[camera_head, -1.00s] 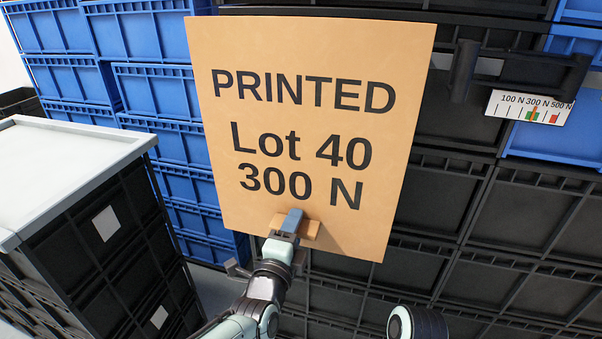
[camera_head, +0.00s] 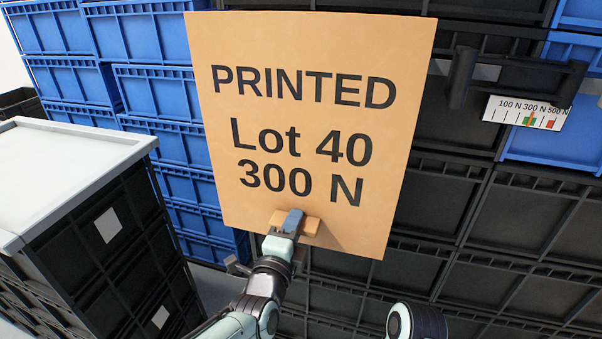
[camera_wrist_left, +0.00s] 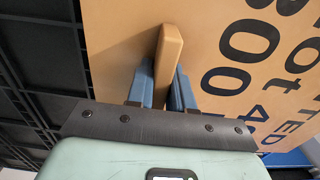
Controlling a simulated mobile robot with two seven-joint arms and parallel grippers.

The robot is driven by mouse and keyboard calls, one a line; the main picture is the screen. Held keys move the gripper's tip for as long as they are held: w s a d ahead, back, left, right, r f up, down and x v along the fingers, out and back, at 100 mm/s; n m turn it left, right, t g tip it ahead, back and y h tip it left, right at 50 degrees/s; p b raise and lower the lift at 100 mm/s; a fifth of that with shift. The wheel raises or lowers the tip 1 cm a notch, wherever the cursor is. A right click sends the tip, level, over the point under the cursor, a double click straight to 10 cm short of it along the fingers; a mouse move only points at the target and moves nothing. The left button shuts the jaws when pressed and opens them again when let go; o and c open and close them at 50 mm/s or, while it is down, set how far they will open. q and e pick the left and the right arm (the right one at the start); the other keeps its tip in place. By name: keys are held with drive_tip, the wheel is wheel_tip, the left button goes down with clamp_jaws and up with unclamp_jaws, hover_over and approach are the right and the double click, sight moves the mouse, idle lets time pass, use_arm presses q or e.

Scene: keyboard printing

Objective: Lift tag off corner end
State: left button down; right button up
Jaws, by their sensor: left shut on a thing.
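The tag (camera_head: 300,120) is a large tan card reading "PRINTED Lot 40 300 N". It fills the middle of the head view, facing me and slightly tilted. A small tan grip block (camera_head: 310,226) sticks out near its bottom edge. My left gripper (camera_head: 291,222) is shut on this block from below. In the left wrist view the block (camera_wrist_left: 167,65) stands between the two blue fingers (camera_wrist_left: 163,88), with the card behind it. The card hides what lies directly behind it, and I cannot make out the corner end. My right gripper is not in view.
Stacked blue crates (camera_head: 160,90) and black crates (camera_head: 530,220) stand behind the tag. A black stack with a pale top (camera_head: 60,175) is at the left. At the upper right, a black bracket (camera_head: 515,75) is above a small force-scale card (camera_head: 527,113).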

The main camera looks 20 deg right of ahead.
sight(298, 201)
use_arm(q)
drive_tip(key=shift+r+p, duration=1.25)
drive_tip(key=shift+r, duration=0.7)
drive_tip(key=shift+b+v, duration=0.4)
drive_tip(key=shift+v, duration=3.1)
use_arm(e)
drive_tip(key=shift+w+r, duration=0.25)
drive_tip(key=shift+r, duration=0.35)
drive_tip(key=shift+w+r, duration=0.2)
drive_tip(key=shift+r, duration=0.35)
use_arm(q)
drive_tip(key=shift+f, duration=0.1)
